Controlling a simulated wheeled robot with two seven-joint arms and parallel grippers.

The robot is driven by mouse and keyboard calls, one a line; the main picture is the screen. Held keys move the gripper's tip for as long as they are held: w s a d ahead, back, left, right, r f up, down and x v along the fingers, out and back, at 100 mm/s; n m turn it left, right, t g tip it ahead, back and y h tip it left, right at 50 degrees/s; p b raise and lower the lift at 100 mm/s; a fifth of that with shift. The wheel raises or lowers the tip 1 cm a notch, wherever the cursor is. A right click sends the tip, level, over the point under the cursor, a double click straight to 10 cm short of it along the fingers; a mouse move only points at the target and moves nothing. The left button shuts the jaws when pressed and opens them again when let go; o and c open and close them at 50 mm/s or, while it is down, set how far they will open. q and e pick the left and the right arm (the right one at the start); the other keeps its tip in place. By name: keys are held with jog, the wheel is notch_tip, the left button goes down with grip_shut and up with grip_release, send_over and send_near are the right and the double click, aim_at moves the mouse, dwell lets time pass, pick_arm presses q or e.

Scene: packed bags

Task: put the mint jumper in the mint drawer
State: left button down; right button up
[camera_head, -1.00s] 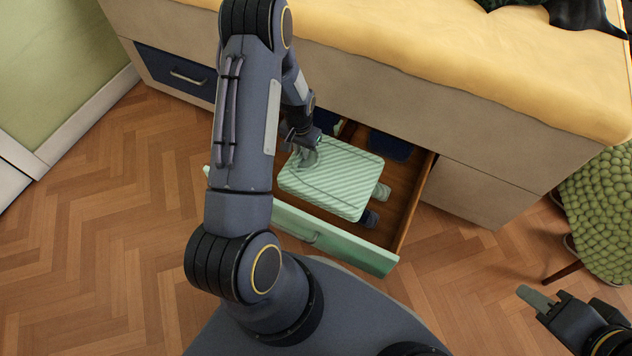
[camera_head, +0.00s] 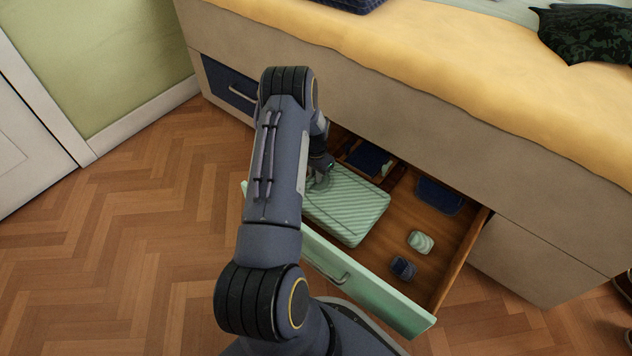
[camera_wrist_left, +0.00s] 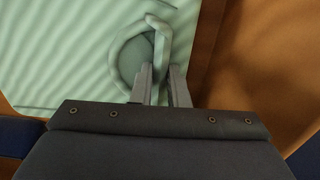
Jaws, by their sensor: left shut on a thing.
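The mint jumper (camera_head: 348,210) is a flat, pale green striped bundle with a loop on top. It lies within the outline of the open mint drawer (camera_head: 370,285), towards its left side; I cannot tell whether it rests on the drawer floor. My left gripper (camera_head: 320,180) is shut on the jumper's loop. In the left wrist view the fingers (camera_wrist_left: 160,85) close around the loop (camera_wrist_left: 158,40), above the striped jumper (camera_wrist_left: 60,60). My arm hides the jumper's left end and the drawer's left part. My right gripper is out of view.
Inside the drawer lie a small mint striped bundle (camera_head: 420,242), a small navy one (camera_head: 403,268) and navy pieces (camera_head: 440,196) at the back. Bare drawer floor shows right of the jumper. The bed (camera_head: 420,110) overhangs the drawer's back. A closed navy drawer (camera_head: 228,84) is further left.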

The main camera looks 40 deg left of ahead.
pick_arm(q)
notch_tip(320, 180, down, 3)
jog(key=shift+d+r+b, duration=0.1)
jog(key=shift+b, duration=0.25)
jog(key=shift+r, duration=0.1)
jog(key=c, duration=1.4)
grip_release()
